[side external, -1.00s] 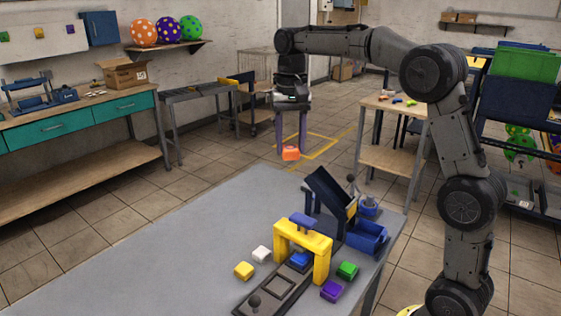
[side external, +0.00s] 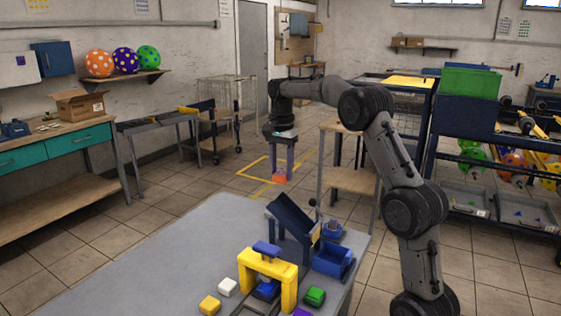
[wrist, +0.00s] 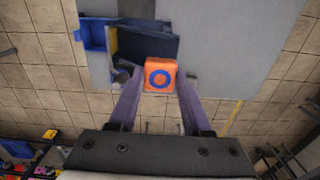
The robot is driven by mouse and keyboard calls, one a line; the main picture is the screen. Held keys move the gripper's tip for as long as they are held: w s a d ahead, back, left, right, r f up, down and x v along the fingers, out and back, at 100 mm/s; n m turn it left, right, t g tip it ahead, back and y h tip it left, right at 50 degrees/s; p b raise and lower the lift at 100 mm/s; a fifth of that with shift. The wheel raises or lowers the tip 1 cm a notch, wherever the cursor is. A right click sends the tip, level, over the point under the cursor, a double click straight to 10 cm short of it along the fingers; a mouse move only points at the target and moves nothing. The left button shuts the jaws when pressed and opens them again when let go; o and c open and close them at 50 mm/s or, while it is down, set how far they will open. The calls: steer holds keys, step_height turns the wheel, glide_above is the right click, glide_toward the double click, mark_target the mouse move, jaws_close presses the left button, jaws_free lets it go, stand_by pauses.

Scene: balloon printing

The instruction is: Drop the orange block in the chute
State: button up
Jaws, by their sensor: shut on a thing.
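My gripper (side external: 281,166) is shut on the orange block (side external: 280,178) and holds it in the air, pointing down. In the wrist view the block (wrist: 151,63) shows a blue ring on its face, between the two purple fingers (wrist: 160,88). The dark blue sloped chute (side external: 289,217) stands at the far end of the grey table. In the side view the block appears just above the chute's raised end, with a gap. In the wrist view the block overlaps the near edge of the chute (wrist: 146,42). Their exact separation in depth is unclear.
A blue bin (side external: 333,262) sits at the chute's right. The grey table (side external: 150,270) is clear to the left.

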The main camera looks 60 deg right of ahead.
steer(key=shift+f, duration=3.8)
steer(key=o, duration=1.2)
steer(key=shift+r, duration=0.15)
step_height(320, 180, up, 14)
steer(key=shift+f, duration=0.2)
